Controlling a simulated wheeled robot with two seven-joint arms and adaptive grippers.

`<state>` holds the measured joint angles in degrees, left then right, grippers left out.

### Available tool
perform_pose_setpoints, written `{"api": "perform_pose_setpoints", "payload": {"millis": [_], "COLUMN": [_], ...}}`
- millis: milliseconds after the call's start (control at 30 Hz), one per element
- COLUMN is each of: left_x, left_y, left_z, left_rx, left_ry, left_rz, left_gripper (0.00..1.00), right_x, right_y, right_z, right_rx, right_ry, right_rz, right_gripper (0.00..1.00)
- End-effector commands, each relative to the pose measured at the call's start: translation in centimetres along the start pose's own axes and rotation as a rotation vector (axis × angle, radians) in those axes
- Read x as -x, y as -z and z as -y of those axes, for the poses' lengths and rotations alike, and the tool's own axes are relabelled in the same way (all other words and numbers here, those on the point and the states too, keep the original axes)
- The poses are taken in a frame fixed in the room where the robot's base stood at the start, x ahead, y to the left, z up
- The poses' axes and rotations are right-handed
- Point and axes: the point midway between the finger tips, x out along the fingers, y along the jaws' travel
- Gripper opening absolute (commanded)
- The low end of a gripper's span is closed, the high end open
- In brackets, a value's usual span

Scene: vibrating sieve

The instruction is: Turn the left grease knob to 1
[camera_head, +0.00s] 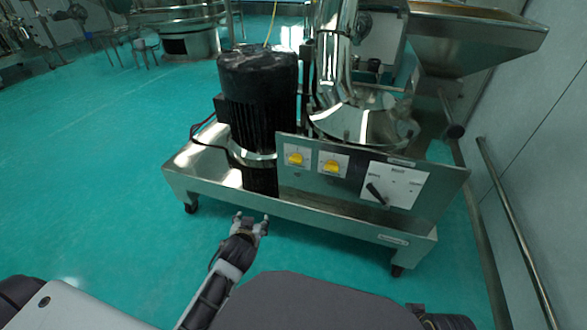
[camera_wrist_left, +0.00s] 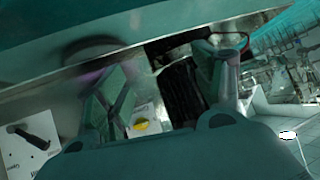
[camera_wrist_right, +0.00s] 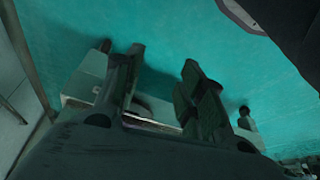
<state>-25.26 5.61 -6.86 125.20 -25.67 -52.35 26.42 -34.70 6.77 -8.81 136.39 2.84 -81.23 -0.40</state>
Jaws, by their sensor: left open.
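The left grease knob (camera_head: 295,158) is yellow on a white plate, on the machine's front panel. A second yellow knob (camera_head: 332,167) sits to its right. My left gripper (camera_head: 252,220) is open and empty, low in front of the machine's base, left of and below the knobs, apart from them. In the left wrist view a yellow knob (camera_wrist_left: 141,125) shows between the open fingers (camera_wrist_left: 165,85), beyond them; I cannot tell which knob it is. My right gripper (camera_wrist_right: 160,80) shows only in its own wrist view, open and empty. The knob's scale is too small to read.
A black lever switch (camera_head: 376,193) on a white plate is right of the knobs. A black motor (camera_head: 258,95) stands behind the panel's left end. The steel base (camera_head: 300,213) juts out below the panel. Green floor (camera_head: 120,200) is clear at left; a wall rail (camera_head: 515,220) runs at right.

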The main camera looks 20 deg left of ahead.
Motion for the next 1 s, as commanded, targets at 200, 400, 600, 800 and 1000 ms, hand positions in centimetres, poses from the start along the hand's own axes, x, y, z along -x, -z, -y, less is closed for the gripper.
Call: {"api": "perform_pose_setpoints", "payload": {"millis": [200,400,600,800,1000], "left_x": [-1.6,-2.4,-2.9,-3.1,-3.1], "left_y": [4.3,7.5,9.8,11.1,11.5], "left_z": [-0.4,-1.6,-3.8,-6.4,-7.9], "left_rx": [0.05,0.066,0.062,0.042,0.029], "left_ry": [0.003,-0.041,-0.123,-0.225,-0.287], "left_rz": [-0.21,-0.376,-0.513,-0.608,-0.645], "left_gripper": [0.68,0.68,0.68,0.68,0.68], "right_x": [-0.2,-0.6,-1.1,-1.6,-1.9], "right_y": [-0.2,-0.3,-0.5,-0.6,-0.7], "right_z": [1.0,1.9,2.8,3.5,3.9], "right_rx": [0.003,0.005,0.005,0.004,0.003], "right_ry": [0.027,0.053,0.075,0.096,0.106], "right_rz": [-0.018,-0.032,-0.045,-0.056,-0.062], "right_gripper": [0.4,0.4,0.4,0.4,0.4]}}
